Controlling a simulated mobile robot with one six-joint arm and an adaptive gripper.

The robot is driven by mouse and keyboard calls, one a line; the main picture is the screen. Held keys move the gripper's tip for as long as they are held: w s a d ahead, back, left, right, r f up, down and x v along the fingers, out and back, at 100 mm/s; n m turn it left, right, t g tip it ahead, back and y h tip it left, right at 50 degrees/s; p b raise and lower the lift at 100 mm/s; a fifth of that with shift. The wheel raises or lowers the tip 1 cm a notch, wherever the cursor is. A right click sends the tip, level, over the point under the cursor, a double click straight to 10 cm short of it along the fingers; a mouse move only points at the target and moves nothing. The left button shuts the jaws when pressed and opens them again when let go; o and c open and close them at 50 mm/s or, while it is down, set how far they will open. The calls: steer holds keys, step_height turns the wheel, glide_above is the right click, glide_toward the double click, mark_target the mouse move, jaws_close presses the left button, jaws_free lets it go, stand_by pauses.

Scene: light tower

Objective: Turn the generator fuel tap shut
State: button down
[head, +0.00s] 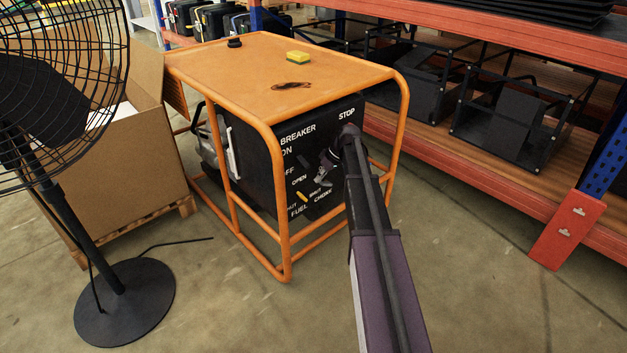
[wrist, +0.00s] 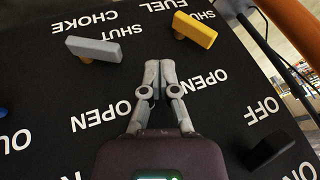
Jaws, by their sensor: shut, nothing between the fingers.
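The generator (head: 262,130) has a black panel inside an orange tube frame. Its fuel tap is a yellow lever (head: 303,196), low on the panel by the FUEL lettering. In the wrist view the yellow lever (wrist: 196,31) lies slanted between the SHUT and OPEN words, its lower-right end toward OPEN. My gripper (wrist: 160,66) is shut and empty, its tips a little short of the yellow lever and apart from it in the picture. In the head view my gripper (head: 326,168) is in front of the panel, partly hidden by my arm.
A grey choke lever (wrist: 93,49) is close left of the fingertips. A black breaker switch (wrist: 270,148) is at lower right. An orange frame tube (wrist: 297,25) borders the panel. A fan (head: 120,290) and a carton (head: 130,140) stand left; a shelf rack (head: 440,160) stands right.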

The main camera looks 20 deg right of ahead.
steer(key=p+v, duration=0.7)
steer(key=v, duration=0.2)
steer(key=shift+a, duration=0.3)
steer(key=shift+s, duration=0.15)
steer(key=c, duration=0.8)
jaws_free()
steer(key=shift+s, duration=0.1)
steer(key=shift+o, duration=0.6)
steer(key=shift+s+a+f, duration=0.15)
steer(key=shift+a+f, duration=0.1)
steer(key=t+h+b, duration=0.3)
steer(key=b, duration=0.2)
glide_toward(304, 198)
steer(key=d, duration=0.2)
steer(key=s+a+n+t+h+b, duration=0.2)
steer(key=s+a+t+h+b, duration=0.1)
steer(key=s+a+t+b, duration=0.2)
steer(key=shift+s+f+t+h, duration=0.3)
steer(key=shift+s+f, duration=0.1)
steer(key=shift+s, duration=0.15)
steer(key=shift+w+a+f, duration=0.1)
steer(key=shift+b+x, duration=4.35)
steer(key=shift+x, duration=2.45)
